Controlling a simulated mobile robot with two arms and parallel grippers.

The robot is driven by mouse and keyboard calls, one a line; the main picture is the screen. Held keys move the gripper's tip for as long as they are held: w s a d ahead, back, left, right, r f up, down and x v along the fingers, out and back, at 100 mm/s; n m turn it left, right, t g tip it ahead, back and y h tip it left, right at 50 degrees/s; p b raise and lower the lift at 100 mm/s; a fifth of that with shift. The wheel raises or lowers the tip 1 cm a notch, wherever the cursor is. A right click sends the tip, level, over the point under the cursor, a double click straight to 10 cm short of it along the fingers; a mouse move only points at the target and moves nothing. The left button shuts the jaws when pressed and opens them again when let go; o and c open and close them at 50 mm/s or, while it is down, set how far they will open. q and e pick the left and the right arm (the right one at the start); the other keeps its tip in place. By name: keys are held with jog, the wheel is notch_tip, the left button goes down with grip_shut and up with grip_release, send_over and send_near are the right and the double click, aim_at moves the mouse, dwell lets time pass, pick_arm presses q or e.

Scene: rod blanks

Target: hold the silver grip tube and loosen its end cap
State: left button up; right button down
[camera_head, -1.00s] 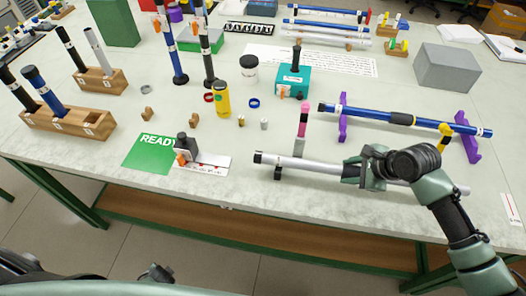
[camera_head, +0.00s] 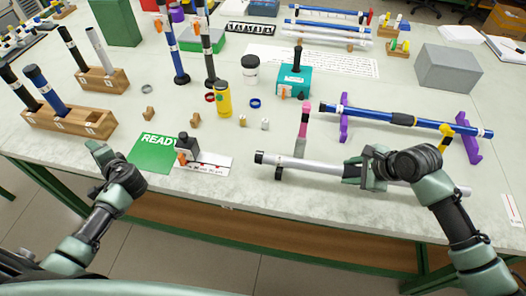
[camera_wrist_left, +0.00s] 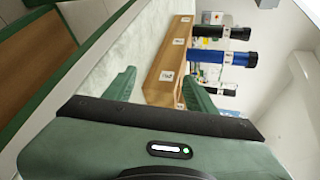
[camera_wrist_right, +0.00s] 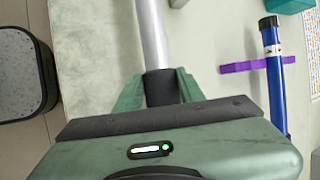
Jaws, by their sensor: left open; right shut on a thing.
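The silver grip tube (camera_head: 318,167) lies level along the front of the table, with a dark end cap (camera_head: 259,157) at its left end. My right gripper (camera_head: 362,170) is shut on the tube right of its middle. In the right wrist view the silver tube (camera_wrist_right: 153,40) runs away from a dark band between the fingers (camera_wrist_right: 160,88). My left gripper (camera_head: 98,152) is open and empty at the front left edge of the table, well left of the cap. In the left wrist view its fingers (camera_wrist_left: 160,88) stand wide apart, facing the wooden block.
A green READY mat (camera_head: 153,154) and a small dark stamp-like object (camera_head: 187,148) lie between my left gripper and the cap. A wooden block with upright tubes (camera_head: 68,122) stands at left. A blue tube (camera_head: 400,118) rests on purple stands behind the silver tube.

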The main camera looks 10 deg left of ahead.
pick_arm(q)
jog(key=w+d+r+m+t+h, duration=0.4)
jog(key=w+d+r+m+t, duration=0.1)
jog(key=w+d+r, duration=0.3)
jog(key=w+d+r+m+t+h, duration=0.45)
jog(key=w+d, duration=0.35)
jog(key=d, duration=0.3)
jog(key=s+d+r+m+t+h, duration=0.1)
jog(key=d+r+m+t+h, duration=0.3)
jog(key=d+r+m+h, duration=1.15)
jog(key=n+g+y, duration=0.5)
jog(key=n+g, duration=0.1)
jog(key=n, duration=0.4)
send_near(259, 157)
jog(key=shift+w+a+f, duration=0.2)
jog(key=shift+w+f, duration=0.7)
jog(key=shift+w, duration=0.2)
jog(key=shift+d+f, duration=0.1)
jog(key=shift+f, duration=0.1)
jog(key=shift+w+d+f, duration=0.15)
jog(key=shift+w, duration=0.2)
jog(key=x, duration=1.1)
